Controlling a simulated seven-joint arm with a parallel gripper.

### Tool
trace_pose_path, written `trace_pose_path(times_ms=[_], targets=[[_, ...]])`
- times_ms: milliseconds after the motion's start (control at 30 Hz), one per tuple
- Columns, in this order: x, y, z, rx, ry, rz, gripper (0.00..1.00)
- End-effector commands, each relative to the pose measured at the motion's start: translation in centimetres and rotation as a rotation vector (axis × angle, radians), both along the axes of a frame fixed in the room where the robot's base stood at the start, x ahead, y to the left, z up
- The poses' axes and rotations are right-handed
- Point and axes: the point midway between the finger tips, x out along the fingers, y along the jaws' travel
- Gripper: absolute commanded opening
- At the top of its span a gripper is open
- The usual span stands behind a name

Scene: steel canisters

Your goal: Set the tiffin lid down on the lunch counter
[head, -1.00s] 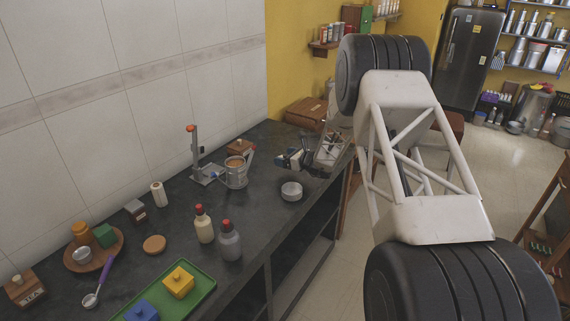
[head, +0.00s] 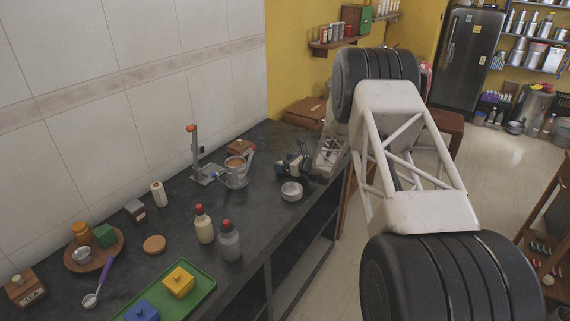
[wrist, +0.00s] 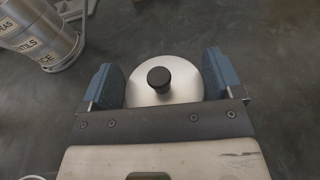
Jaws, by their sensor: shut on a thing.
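The tiffin lid (wrist: 150,97) is a round silver disc with a black knob, seen in the wrist view between my blue finger pads. My gripper (wrist: 162,80) is shut on it, one pad at each side of the rim. In the head view my gripper (head: 293,166) is low over the far part of the dark lunch counter (head: 265,222); the lid cannot be made out there. Whether the lid touches the counter cannot be told. A stack of labelled steel canisters (wrist: 38,35) stands at the upper left of the wrist view.
An open steel pot (head: 235,177) stands left of my gripper by an upright stand (head: 196,155). A small steel bowl (head: 291,191) is close in front of my gripper. Two bottles (head: 204,224) (head: 229,241) stand nearer. Bare counter lies around the lid.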

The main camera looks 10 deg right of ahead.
Motion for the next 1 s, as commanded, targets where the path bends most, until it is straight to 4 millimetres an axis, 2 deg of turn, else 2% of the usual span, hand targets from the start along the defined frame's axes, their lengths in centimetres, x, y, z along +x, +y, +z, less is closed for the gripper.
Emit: trace_pose_path(times_ms=[333, 967, 1000], targets=[[0.0, 0.0, -0.1, 0.0, 0.0, 0.0, 0.63], [-0.2, 0.0, -2.0, -0.001, 0.009, 0.0, 0.63], [-0.3, 0.0, -2.1, -0.001, 0.01, 0.0, 0.89]])
